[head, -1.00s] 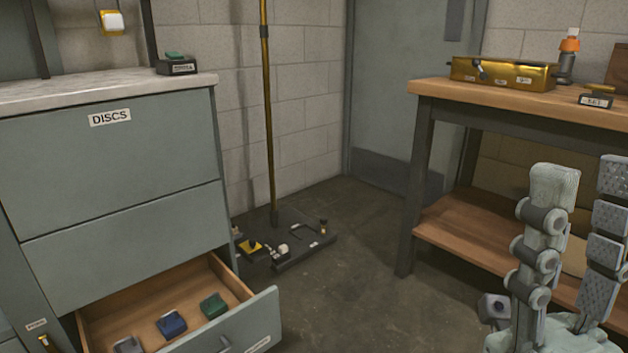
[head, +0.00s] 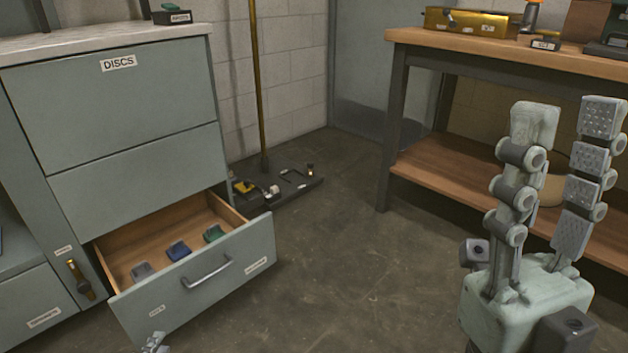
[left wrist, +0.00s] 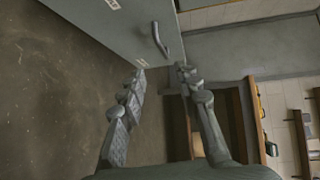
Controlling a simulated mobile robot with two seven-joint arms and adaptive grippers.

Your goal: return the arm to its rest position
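My left gripper shows only as a fingertip (head: 155,343) at the bottom edge of the head view, low in front of the open drawer. In the left wrist view my left gripper (left wrist: 160,72) has its two fingers apart with nothing held between them. The drawer front with its handle (left wrist: 160,38) lies beyond the fingertips; I cannot tell whether they touch it. My right gripper (head: 569,118) stands at the right of the head view, fingers pointing up, spread apart and empty, in front of the workbench.
The open drawer (head: 205,290) juts from the grey cabinet (head: 110,110) and holds a grey, a blue and a green piece. A wooden workbench (head: 480,48) stands at the right. A pole (head: 257,90) rises from the floor behind. The floor between is clear.

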